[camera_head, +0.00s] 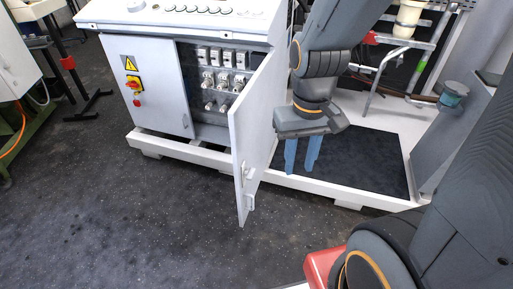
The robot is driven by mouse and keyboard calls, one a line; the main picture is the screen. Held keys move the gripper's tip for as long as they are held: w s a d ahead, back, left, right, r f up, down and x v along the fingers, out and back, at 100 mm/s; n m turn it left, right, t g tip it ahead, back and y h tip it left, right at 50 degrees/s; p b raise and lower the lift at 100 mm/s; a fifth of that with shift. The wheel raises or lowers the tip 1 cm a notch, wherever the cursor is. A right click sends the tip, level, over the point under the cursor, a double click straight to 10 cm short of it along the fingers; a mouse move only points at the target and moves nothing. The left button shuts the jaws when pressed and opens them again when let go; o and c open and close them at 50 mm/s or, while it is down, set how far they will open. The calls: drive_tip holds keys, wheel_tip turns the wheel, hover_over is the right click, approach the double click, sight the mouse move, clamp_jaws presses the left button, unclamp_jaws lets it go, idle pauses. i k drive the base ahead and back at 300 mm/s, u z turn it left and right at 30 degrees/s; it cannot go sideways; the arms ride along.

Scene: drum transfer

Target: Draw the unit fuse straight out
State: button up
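The grey control cabinet (144,88) stands at the upper left with its right-hand door (258,125) swung open toward me. Inside, small white and grey units (222,60) sit in rows on a dark panel. I cannot tell which one is the unit fuse; the door's edge may hide part of the inside. My gripper (300,158) points down to the right of the open door, outside the cabinet. Its two blue fingers are apart with nothing visible between them.
A white base frame (200,153) runs under the cabinet and around a dark mat (368,165). Metal pipes and a teal-capped post (453,95) stand at the right. The open door stands between my gripper and the cabinet's inside. The dark floor (130,220) in front is clear.

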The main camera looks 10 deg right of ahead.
sight(238, 88)
drive_tip(key=u, duration=1.6)
drive_tip(key=i, duration=3.05)
drive_tip(key=z, duration=2.7)
